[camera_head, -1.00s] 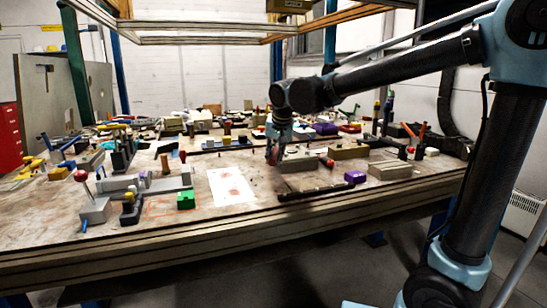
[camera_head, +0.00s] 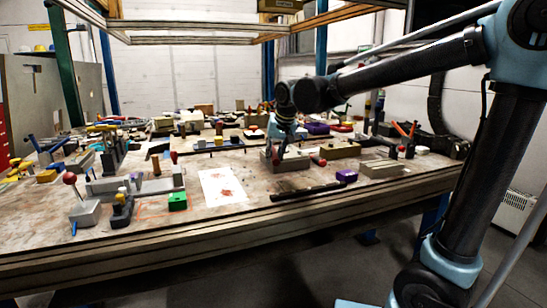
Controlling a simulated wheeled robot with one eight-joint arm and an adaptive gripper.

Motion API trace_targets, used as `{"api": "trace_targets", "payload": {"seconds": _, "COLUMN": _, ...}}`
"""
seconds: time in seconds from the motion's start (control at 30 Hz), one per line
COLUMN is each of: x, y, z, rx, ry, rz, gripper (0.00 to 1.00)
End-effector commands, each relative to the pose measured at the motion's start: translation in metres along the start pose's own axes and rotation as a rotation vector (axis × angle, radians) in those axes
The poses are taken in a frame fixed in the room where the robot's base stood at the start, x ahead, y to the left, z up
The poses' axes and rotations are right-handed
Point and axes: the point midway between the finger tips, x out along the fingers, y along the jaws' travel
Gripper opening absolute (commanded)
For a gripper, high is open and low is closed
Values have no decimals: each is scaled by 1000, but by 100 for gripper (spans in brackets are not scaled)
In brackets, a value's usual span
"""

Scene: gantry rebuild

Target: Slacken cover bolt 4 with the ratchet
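My gripper (camera_head: 275,155) is at the middle of the workbench, low over a grey-tan block-like housing (camera_head: 290,164) with a red knob at its right end. The gripper is small and dark here, so I cannot tell whether its fingers are open or shut, or whether it touches the housing. A long dark bar-like tool (camera_head: 307,191) lies in front of the housing near the bench's front edge; I cannot tell whether it is the ratchet. Cover bolt 4 cannot be made out in this view.
A white stained sheet (camera_head: 222,187) and a green block (camera_head: 177,201) lie to the left. A purple block (camera_head: 346,175) and a tan block (camera_head: 382,168) lie to the right. Many parts crowd the back of the workbench (camera_head: 240,222). A timber frame hangs overhead.

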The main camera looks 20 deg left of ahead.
Motion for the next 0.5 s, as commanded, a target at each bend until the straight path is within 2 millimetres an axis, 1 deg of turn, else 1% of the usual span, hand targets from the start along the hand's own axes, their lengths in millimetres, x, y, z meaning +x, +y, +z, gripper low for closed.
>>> {"api": "trace_targets", "payload": {"seconds": 0.5, "x": -4, "y": 25, "z": -4, "rx": -130, "ry": -28, "rz": -53, "gripper": 0}}
